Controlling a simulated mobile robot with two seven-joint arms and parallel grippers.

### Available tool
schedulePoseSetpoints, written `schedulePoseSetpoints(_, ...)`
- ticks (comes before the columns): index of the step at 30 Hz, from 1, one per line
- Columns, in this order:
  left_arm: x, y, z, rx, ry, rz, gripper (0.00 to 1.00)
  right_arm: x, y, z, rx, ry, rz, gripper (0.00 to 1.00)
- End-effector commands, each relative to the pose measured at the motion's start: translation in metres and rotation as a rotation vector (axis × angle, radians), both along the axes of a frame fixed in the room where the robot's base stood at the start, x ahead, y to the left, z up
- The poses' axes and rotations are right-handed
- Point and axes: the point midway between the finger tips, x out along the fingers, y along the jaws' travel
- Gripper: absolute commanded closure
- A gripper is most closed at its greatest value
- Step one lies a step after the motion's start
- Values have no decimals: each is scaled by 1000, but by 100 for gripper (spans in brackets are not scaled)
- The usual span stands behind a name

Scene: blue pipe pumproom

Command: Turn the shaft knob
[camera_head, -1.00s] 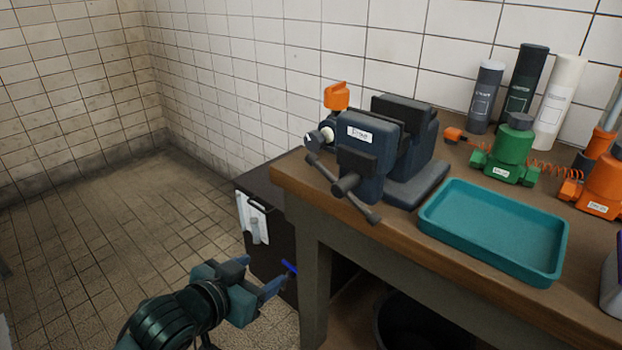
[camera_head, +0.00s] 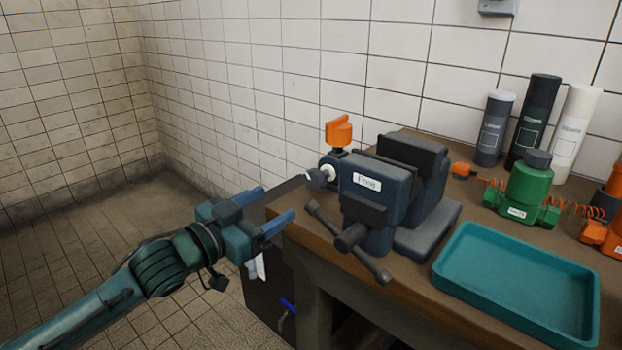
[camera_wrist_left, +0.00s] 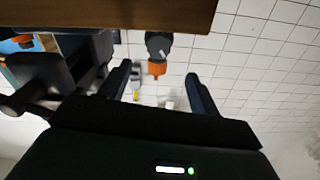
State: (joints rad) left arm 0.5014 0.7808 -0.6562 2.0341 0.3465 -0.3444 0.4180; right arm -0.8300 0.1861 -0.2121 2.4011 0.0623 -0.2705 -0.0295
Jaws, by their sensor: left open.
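An orange handle (camera_head: 339,130) stands on top of that fitting. I cannot tell which part is named the shaft knob. My left gripper (camera_head: 278,203) is open and empty, left of the grey knob and apart from it. It also shows in the wrist view (camera_wrist_left: 160,74). My right gripper is not in view.
The blue-grey vise (camera_head: 385,200) with its bar handle (camera_head: 350,240) stands just right of the knob. A teal tray (camera_head: 560,332), a green pump (camera_head: 525,185) and several bottles are farther right on the wooden bench (camera_head: 340,265). The floor at left is clear.

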Motion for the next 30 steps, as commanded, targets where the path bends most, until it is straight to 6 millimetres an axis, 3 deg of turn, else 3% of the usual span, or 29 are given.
schedulePoseSetpoints(15,80,-60,1,-1,-3,-1,37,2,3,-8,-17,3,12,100)
schedulePoseSetpoints(21,93,-68,1,0,-1,0,37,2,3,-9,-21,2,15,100)
schedulePoseSetpoints(30,95,-70,1,1,-2,-1,37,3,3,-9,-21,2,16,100)
